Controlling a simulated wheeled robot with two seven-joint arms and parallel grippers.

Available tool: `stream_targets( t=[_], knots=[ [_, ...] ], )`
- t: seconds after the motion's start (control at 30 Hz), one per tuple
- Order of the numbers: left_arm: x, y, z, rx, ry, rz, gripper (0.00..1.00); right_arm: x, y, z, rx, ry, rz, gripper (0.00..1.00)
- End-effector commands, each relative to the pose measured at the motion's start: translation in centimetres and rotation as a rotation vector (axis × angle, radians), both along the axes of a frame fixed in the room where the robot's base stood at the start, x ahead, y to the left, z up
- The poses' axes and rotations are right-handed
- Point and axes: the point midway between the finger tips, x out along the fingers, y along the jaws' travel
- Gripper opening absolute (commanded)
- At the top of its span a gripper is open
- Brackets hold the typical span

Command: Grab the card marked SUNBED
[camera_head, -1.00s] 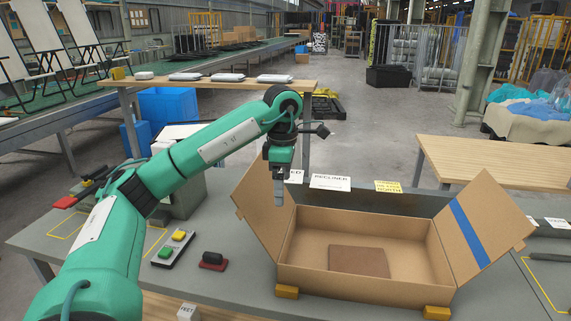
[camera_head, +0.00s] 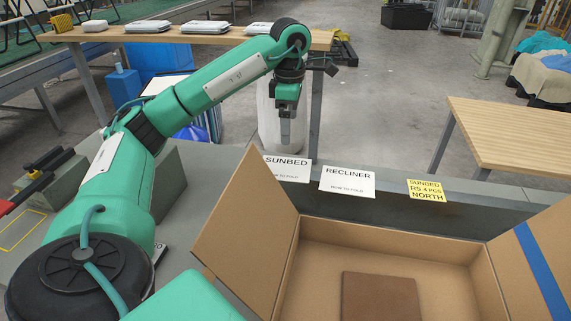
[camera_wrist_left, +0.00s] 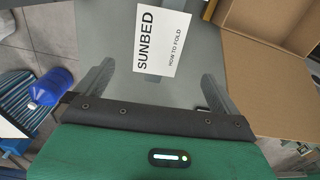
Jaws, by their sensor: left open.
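The white card marked SUNBED (camera_head: 287,171), with HOW TO FOLD under it, stands at the back edge of the grey bench, left of the RECLINER card (camera_head: 347,183). The box flap covers a little of its lower left. My left gripper (camera_head: 287,140) is just above the SUNBED card in the head view, pointing down, open and empty. In the left wrist view the SUNBED card (camera_wrist_left: 162,38) lies ahead of the open fingers (camera_wrist_left: 157,88), between their lines and apart from them. My right gripper is not in view.
An open cardboard box (camera_head: 270,215) with a brown piece (camera_head: 380,298) inside fills the bench's front right. Its raised left flap stands close to the card. A yellow SUNBED label (camera_head: 426,191) is further right. A wooden table (camera_head: 515,140) stands behind at right.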

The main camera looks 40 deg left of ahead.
Motion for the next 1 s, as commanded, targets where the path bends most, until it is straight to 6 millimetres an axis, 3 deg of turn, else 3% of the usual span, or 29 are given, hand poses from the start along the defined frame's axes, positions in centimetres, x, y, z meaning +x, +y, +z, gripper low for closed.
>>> stream_targets(
  t=[0.33, 0.73, 1.0],
  knots=[
    [-0.1, 0.0, -4.9, 0.0, 0.002, -0.001, 1.0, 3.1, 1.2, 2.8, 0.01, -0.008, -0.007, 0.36],
    [0.0, 0.1, -8.2, 0.0, 0.002, 0.001, 1.0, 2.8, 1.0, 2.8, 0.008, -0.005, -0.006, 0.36],
    [0.1, 0.1, -11.9, 0.0, 0.004, 0.0, 1.0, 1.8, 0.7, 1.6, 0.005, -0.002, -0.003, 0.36]
  ],
)
